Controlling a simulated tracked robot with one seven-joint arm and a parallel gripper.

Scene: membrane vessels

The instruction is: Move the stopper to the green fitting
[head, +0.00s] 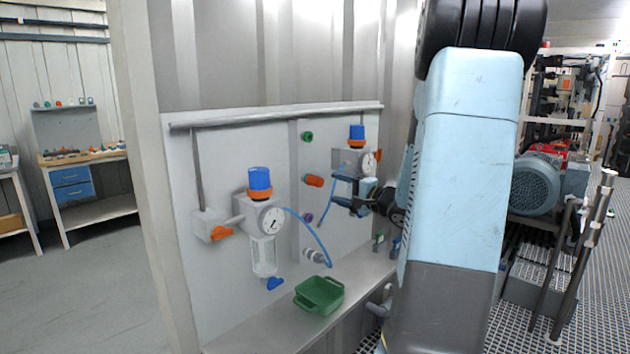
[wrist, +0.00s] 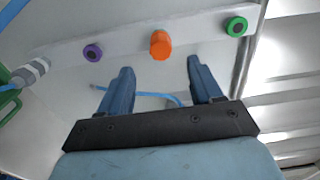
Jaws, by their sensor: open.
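The orange stopper (head: 313,180) sits on a fitting in the middle of the vertical strip on the wall panel. In the wrist view the stopper (wrist: 160,45) shows just beyond the fingertips and between them in line. The green fitting (head: 308,136) is above it on the same strip, with a dark open centre; in the wrist view this green fitting (wrist: 236,27) is to the right. My gripper (head: 338,190) is open and empty, right of the stopper and apart from it; its two blue fingers (wrist: 158,66) show in the wrist view.
A purple fitting (head: 308,217) is below the stopper, and a grey connector (head: 314,256) with a blue hose lower still. Regulators with gauges flank the strip, the left gauge (head: 271,220) nearer. A green tray (head: 319,295) stands on the shelf.

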